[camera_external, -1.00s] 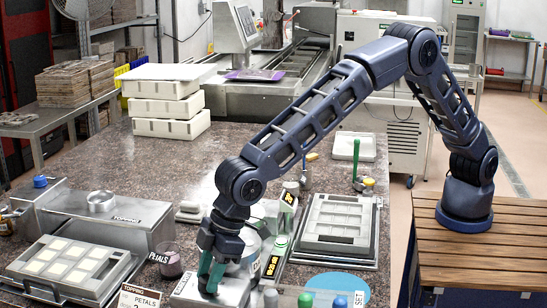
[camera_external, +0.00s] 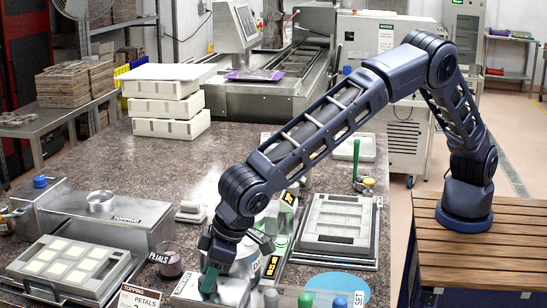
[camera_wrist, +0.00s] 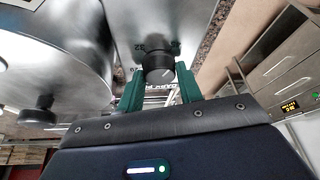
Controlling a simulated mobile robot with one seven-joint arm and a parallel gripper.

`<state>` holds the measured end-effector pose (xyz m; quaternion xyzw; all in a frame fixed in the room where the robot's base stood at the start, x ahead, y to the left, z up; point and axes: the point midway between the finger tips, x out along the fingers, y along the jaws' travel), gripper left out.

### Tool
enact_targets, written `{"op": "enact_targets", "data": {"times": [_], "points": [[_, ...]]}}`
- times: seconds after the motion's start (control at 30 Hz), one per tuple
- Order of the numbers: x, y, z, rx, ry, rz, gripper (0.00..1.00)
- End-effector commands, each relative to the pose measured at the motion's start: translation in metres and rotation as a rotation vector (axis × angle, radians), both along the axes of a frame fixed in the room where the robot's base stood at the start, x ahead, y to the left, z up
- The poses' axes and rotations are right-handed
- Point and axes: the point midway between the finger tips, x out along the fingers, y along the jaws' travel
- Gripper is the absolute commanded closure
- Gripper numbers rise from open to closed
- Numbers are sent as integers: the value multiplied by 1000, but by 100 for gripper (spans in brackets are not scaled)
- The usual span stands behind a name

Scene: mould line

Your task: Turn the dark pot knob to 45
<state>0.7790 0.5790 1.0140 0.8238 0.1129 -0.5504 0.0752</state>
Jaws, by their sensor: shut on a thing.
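The dark pot knob (camera_wrist: 158,66) is a black round knob with a pale pointer line, on a metal housing (camera_wrist: 165,25) in the wrist view. In the external view my gripper (camera_external: 209,284) reaches down at the metal unit (camera_external: 184,291) near the front edge; the knob is hidden there.
A second black knob (camera_wrist: 38,110) sits on the rounded metal vessel at left in the wrist view. In the external view, a mould tray (camera_external: 75,262) lies left, another mould (camera_external: 337,222) right, and a petals cup (camera_external: 170,262) close by. Coloured-capped bottles stand in front.

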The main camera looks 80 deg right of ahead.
Motion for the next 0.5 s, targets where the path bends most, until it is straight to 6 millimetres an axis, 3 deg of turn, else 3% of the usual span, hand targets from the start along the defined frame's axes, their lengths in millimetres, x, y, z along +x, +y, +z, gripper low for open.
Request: {"op": "enact_targets", "data": {"times": [0.27,0.3,0.4,0.5], "points": [[0,0,0,0,0,1,87],[0,0,0,0,0,1,58],[0,0,0,0,0,1,43],[0,0,0,0,0,1,43]]}}
